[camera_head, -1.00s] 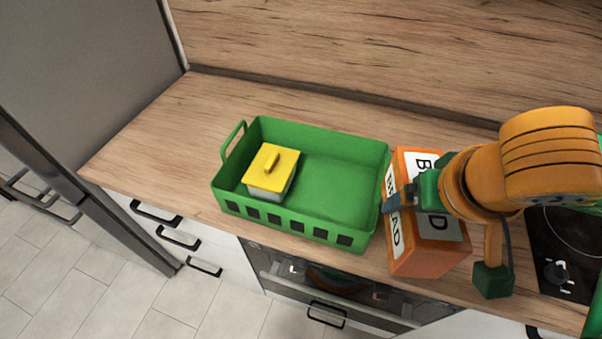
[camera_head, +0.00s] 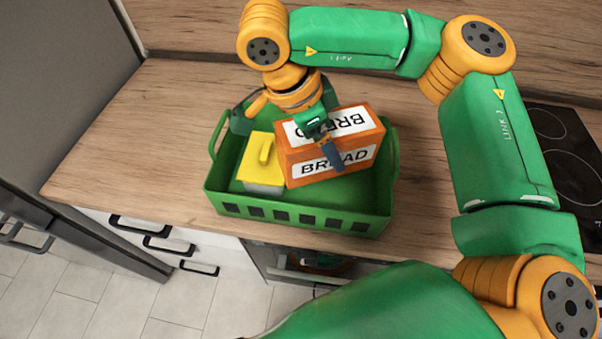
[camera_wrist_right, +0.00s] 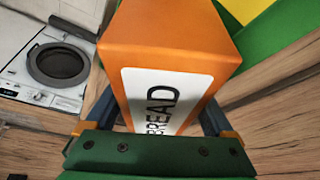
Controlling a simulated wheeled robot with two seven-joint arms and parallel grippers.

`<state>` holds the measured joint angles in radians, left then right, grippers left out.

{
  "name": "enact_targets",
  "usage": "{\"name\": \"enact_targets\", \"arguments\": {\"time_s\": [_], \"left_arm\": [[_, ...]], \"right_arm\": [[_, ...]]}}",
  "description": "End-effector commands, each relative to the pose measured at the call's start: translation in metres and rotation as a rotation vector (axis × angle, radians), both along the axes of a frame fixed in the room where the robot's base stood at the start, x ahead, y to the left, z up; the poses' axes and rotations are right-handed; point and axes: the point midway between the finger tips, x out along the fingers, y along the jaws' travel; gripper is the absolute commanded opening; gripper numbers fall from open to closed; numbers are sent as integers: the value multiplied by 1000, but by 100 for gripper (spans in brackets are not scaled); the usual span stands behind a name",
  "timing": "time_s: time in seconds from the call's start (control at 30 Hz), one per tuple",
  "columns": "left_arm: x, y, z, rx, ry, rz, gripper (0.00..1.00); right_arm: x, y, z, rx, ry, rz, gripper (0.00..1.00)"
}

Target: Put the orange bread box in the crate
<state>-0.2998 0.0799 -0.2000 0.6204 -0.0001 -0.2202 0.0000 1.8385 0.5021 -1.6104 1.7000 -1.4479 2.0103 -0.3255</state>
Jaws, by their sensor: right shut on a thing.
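The orange bread box (camera_head: 352,158) with white BREAD labels is held over the green crate (camera_head: 300,213), to the right of the yellow-lidded container. My right gripper (camera_head: 327,148) is shut on the bread box from above. In the right wrist view the box (camera_wrist_right: 180,45) fills the space between the fingers of my right gripper (camera_wrist_right: 160,122). I cannot tell whether the box's underside touches the crate floor, as its lower part overlaps the crate's interior. My left gripper is not in view.
A grey container with a yellow lid (camera_head: 262,158) stands in the left part of the crate, close beside the box. A black hob (camera_head: 565,150) is at the right. The counter left of the crate (camera_head: 130,140) is clear.

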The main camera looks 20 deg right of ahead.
Motion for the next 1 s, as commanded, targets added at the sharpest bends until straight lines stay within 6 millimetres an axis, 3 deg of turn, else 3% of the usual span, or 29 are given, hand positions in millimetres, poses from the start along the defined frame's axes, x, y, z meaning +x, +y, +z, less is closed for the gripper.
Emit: {"name": "enact_targets", "arguments": {"time_s": [0.27,0.5,0.7,0.77,0.87,1.0], "left_arm": [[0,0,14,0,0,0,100],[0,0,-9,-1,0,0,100],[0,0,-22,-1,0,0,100],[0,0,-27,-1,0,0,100],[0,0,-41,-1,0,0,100],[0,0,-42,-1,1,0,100]], "right_arm": [[20,-15,10,2,-1,-869,1],[34,-32,-20,6,8,-1662,1],[38,-42,-36,5,4,-1983,1],[38,-43,-44,4,6,-2021,1],[38,-43,-71,2,5,-2043,1],[38,-43,-92,1,3,-2042,1]]}}
